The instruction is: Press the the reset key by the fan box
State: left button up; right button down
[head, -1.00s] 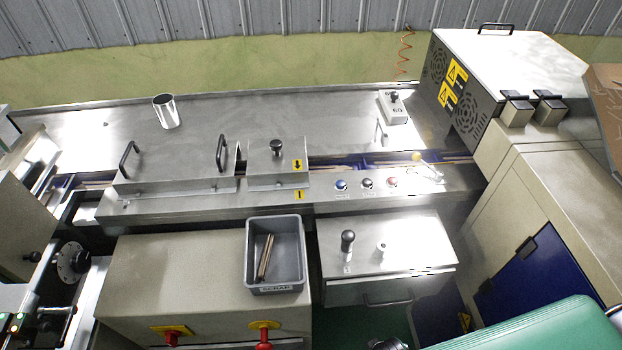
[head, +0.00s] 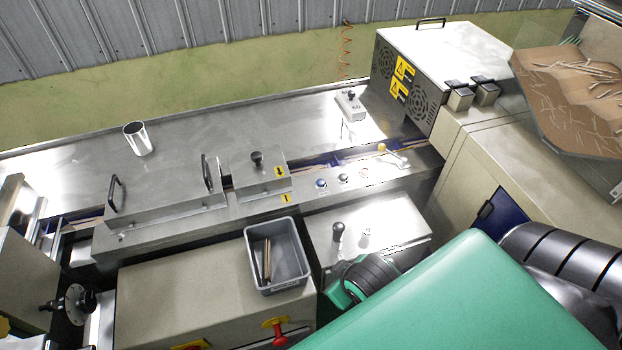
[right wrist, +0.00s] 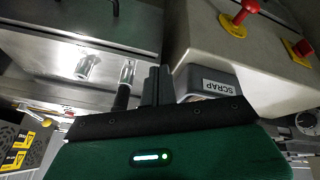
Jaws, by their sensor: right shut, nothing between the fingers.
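The fan box (head: 425,65) is a grey metal housing with round fan grilles and yellow warning labels, at the upper right in the head view. Beside it on the steel top is a small pale unit (head: 350,106) with a dark knob; its marking is too small to read surely. I cannot tell which part is the reset key. My right gripper (right wrist: 157,84) is shut and empty, near the lidded metal box in the right wrist view. My left gripper is not in view.
The lidded box carries a black knob (head: 338,232) and a short metal post (head: 365,237). A grey scrap bin (head: 290,288) holds several sticks. A yellow-tipped lever (head: 392,153) stands near the fan box. The rear steel top (head: 230,122) is mostly clear.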

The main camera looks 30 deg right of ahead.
jog(key=w+d+r+n+t+h, duration=0.1)
jog(key=w+d+r+n+t, duration=0.1)
jog(key=w+r+n+t, duration=0.5)
jog(key=w+d+r+n+t+h, duration=0.1)
jog(key=w+d+r+t, duration=0.3)
jog(key=w, duration=0.6)
jog(key=w+a+r+n+t+y, duration=0.1)
jog(key=w+a+r+n+y, duration=0.2)
jog(key=a+r+n+y, duration=0.55)
jog(key=w+a+r+n+y, duration=0.25)
jog(key=n+y, duration=0.25)
jog(key=n, duration=0.9)
jog(key=w+d+f+n+g+h, duration=0.2)
jog(key=d+f+n+g+h, duration=0.1)
jog(key=d+n, duration=0.5)
jog(key=w+d+f+n+g+h, duration=0.2)
jog(key=d+f+n+g, duration=0.3)
jog(key=d+n, duration=0.4)
jog(key=shift+d+f+g+h, duration=0.45)
jog(key=shift+f+h, duration=0.3)
jog(key=shift+f, duration=0.1)
jog(key=shift+f, duration=0.1)
